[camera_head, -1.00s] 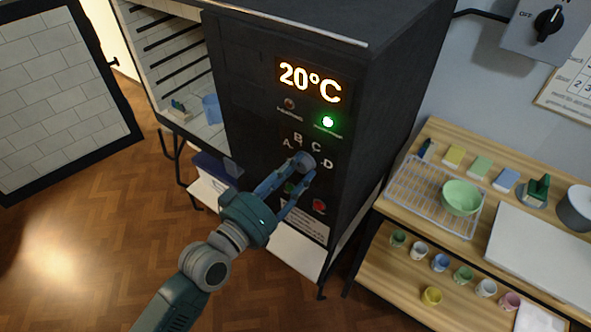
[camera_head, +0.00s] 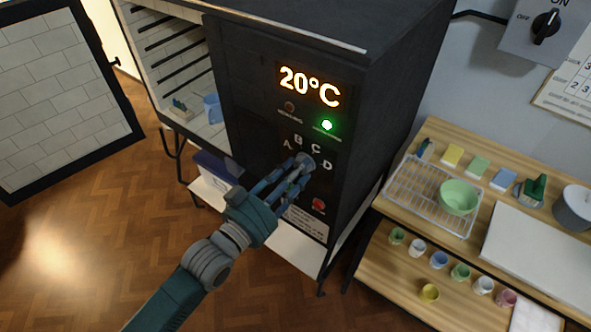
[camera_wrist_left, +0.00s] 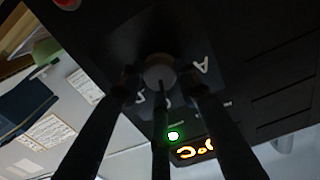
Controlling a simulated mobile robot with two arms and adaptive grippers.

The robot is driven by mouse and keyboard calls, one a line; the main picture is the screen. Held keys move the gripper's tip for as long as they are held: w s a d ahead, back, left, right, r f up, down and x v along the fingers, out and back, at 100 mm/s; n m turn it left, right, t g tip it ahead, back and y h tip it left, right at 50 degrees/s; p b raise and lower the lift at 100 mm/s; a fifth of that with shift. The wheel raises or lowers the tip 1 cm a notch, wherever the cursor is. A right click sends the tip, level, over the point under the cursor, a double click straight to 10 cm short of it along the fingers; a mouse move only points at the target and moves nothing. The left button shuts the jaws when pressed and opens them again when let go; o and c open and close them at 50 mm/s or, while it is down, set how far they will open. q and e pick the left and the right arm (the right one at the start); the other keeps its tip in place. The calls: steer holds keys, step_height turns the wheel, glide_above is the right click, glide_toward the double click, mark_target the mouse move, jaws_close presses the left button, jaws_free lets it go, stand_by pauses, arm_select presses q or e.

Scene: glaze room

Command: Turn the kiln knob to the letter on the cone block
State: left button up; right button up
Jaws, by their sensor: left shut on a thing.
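The kiln (camera_head: 400,100) has a dark front panel with the letters A, B, C and D around a round grey knob (camera_head: 308,158). My left gripper (camera_head: 299,168) is shut on the knob. In the left wrist view the knob (camera_wrist_left: 160,68) sits between the fingertips, close to the panel. The knob's pointer cannot be made out, so its setting is unclear. My right gripper is not in view.
The display (camera_head: 310,85) reads 20°C and a green lamp (camera_head: 327,125) glows beneath it. A red button (camera_head: 319,204) is below the knob. The kiln door (camera_head: 65,100) stands open at left. A wooden shelf (camera_head: 400,285) with glaze cups is at right.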

arm_select(q)
steer(key=shift+f, duration=0.4)
steer(key=o, duration=1)
steer(key=shift+o, duration=0.9)
steer(key=shift+r, duration=0.2)
steer(key=v, duration=1.2)
